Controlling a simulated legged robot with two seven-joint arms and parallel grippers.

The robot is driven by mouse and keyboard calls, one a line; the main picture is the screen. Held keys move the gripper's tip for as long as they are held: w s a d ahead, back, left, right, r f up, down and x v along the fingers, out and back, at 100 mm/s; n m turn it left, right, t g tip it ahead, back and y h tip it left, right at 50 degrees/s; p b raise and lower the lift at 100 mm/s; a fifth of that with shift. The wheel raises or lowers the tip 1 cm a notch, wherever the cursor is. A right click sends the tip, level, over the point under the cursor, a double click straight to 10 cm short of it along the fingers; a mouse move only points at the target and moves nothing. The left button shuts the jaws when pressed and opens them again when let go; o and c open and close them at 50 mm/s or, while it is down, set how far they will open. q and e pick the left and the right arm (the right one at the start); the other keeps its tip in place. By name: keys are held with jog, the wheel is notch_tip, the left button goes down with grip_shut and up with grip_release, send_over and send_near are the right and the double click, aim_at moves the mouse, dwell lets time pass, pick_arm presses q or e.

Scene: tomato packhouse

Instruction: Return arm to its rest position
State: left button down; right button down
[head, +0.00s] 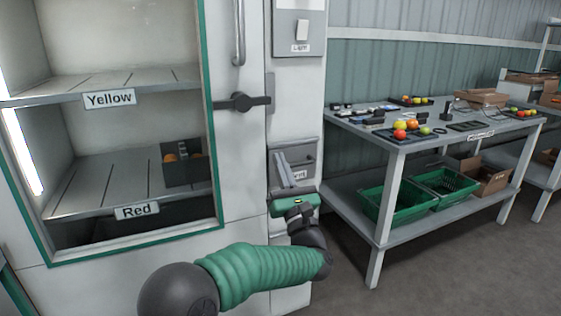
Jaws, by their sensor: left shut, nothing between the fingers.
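My left arm comes in from the bottom left with a green ribbed sleeve and reaches toward the cabinet's right side. My left gripper (284,172) is shut and empty. Its grey fingers point up in front of a recessed pocket (308,152) on the white cabinet panel. I cannot tell whether the fingers touch the pocket. My right gripper is not in view.
The cabinet has a Yellow shelf (165,77) and a Red shelf (90,190); a dark tray (185,165) stands on the Red shelf. A worktable (400,142) at right holds tomatoes and tools, with green crates (398,214) below. Floor before the table is clear.

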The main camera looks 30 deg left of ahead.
pick_arm(q)
jog(key=w+d+f+m+t+h+p, duration=0.1)
jog(key=w+d+f+m+t+h, duration=0.15)
jog(key=d+m+h, duration=0.35)
jog(key=w+d+f+m+t+h, duration=0.1)
jog(key=f+m+h, duration=0.3)
jog(key=m, duration=0.5)
jog(key=s+d+f+m+g+h+p, duration=0.1)
jog(key=s+d+f+m+g+h, duration=0.2)
jog(key=f+m, duration=0.35)
jog(key=s+d+f+m+g+h+p, duration=0.1)
jog(key=s+d+f+m+g+h, duration=0.15)
jog(key=f+m+h, duration=0.35)
jog(key=s+a+f+m+g+y+p, duration=0.1)
jog(key=s+f+m+g, duration=0.6)
jog(key=s, duration=0.7)
jog(key=s+a+f+m+g, duration=0.1)
jog(key=s+f+m+g, duration=0.4)
jog(key=s+f+m, duration=0.75)
notch_tip(320, 180, up, 40)
jog(key=s+n+p, duration=0.2)
jog(key=p, duration=3.6)
jog(key=shift+s+d+r+n, duration=0.2)
jog(key=shift+d+r+n, duration=0.05)
jog(key=shift+n, duration=0.15)
